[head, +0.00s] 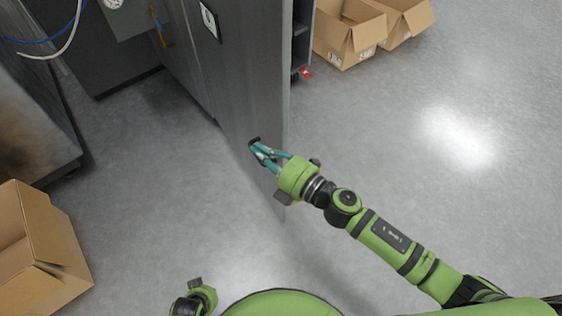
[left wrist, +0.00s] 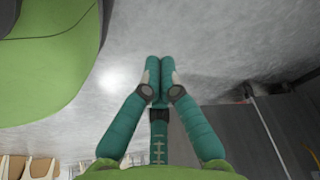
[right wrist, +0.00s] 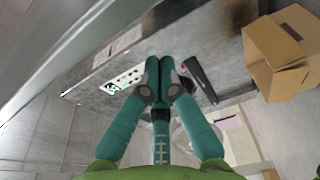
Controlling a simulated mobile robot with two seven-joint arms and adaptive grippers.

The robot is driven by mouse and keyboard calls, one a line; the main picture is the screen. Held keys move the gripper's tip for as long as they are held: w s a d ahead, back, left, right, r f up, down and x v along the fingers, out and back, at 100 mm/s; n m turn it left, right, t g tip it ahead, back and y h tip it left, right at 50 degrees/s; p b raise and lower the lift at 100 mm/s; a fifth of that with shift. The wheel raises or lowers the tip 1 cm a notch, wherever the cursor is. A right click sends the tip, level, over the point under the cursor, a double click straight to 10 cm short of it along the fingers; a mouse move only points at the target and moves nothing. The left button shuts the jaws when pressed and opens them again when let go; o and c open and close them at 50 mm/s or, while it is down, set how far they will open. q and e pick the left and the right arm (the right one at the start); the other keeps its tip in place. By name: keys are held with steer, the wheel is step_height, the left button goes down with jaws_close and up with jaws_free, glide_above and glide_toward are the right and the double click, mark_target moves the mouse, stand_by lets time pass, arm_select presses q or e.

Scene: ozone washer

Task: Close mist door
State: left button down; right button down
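The grey mist door (head: 235,75) appears as a tall panel in the head view, standing out over the floor with a label near its top. My right gripper (head: 264,155) is in front of the door's lower part, near its right edge; I cannot tell whether it touches. In the right wrist view its teal fingers (right wrist: 160,68) are together with nothing visible between them. A pale slanted panel edge, perhaps the door, crosses that view's upper left. My left gripper's fingers (left wrist: 160,68) are together and empty above the floor; in the head view only part of that wrist shows at the bottom.
Open cardboard boxes stand at the upper right (head: 350,40) and lower left (head: 40,250). Grey machine cabinets stand at the left (head: 30,110). The right wrist view shows a button panel (right wrist: 122,80) and a black handle-like part (right wrist: 200,78). Floor on the right is clear.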

mark_target(279, 146)
steer(key=shift+w+d, duration=0.3)
steer(key=shift+d, duration=0.35)
steer(key=shift+w+d, duration=0.25)
steer(key=shift+d, duration=0.35)
steer(key=shift+w+d, duration=0.3)
steer(key=shift+d, duration=0.35)
